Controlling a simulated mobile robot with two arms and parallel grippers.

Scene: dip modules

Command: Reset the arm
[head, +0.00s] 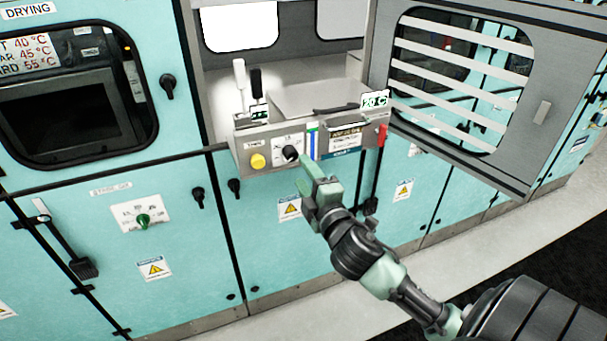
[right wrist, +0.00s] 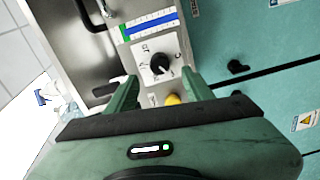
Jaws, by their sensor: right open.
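My right arm comes in from the lower right in the head view. Its green gripper (head: 318,183) is in front of the module's control panel, just below and right of a black rotary knob (head: 290,153). In the right wrist view the two fingers of the gripper (right wrist: 165,92) stand apart with nothing held between them. The black knob (right wrist: 160,64) on its white plate shows beyond the fingertips, apart from them. A yellow button (right wrist: 172,99) shows between the fingers, partly hidden by the gripper body. My left gripper is in neither view.
An open windowed door (head: 545,150) juts out at the right of the panel. Two levers, one white (head: 239,75) and one black (head: 256,84), rise above the panel. A red-handled lever (head: 382,135) is at its right. Teal cabinets (head: 80,245) line the left; grey floor (head: 330,305) is in front.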

